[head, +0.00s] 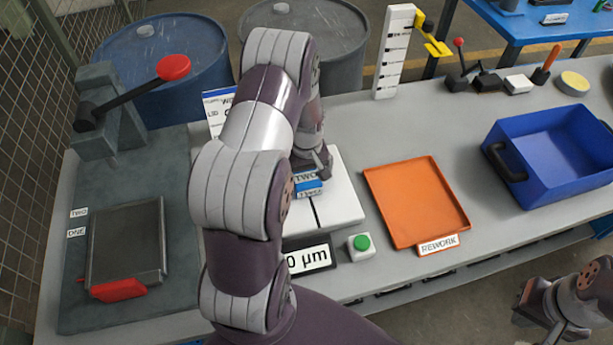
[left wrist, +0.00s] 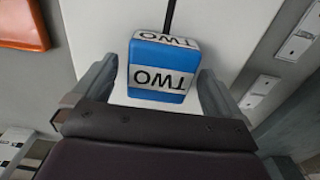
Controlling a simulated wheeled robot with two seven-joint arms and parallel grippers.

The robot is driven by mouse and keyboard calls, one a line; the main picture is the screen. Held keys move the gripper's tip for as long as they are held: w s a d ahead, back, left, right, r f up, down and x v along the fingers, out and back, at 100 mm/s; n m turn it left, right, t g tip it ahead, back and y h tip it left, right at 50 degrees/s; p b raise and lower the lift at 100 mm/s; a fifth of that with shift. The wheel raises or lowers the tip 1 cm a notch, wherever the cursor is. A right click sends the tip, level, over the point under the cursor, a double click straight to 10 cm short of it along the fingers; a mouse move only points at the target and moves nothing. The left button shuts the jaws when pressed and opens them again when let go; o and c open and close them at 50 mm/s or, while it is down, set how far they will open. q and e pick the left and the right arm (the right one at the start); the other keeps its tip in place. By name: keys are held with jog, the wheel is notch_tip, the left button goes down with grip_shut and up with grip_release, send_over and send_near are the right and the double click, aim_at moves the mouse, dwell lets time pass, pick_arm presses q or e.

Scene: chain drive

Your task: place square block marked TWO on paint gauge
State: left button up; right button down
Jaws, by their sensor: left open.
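The blue block with white TWO labels (left wrist: 162,68) rests on the white top of the paint gauge (left wrist: 100,65). In the head view the block (head: 309,185) is partly hidden by my left arm, and the gauge (head: 341,205) shows a dark line on its white top and a display (head: 308,259) reading 0 µm. My left gripper (left wrist: 160,85) is open, with one finger on each side of the block. Small gaps seem to show beside it; contact cannot be told. My right gripper (head: 540,315) is at the lower right, away from the gauge, its fingertips unclear.
An orange REWORK tray (head: 415,200) lies right of the gauge, with a green button (head: 361,243) between them. A blue bin (head: 550,155) stands further right. A grey fixture with a red-knobbed lever (head: 173,68) is at left. A white ruled post (head: 394,55) stands behind.

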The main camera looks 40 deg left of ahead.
aim_at(307, 178)
pick_arm(q)
notch_tip(307, 178, up, 11)
jog(key=s+d+r+m, duration=0.1)
jog(key=s+d+m, duration=0.4)
jog(key=d, duration=0.2)
jog(key=s+d+r+m+t, duration=0.1)
jog(key=s+d+m, duration=0.4)
jog(key=d, duration=0.3)
jog(key=shift+d+r+b, duration=0.2)
jog(key=shift+r+b, duration=0.1)
jog(key=shift+b, duration=0.15)
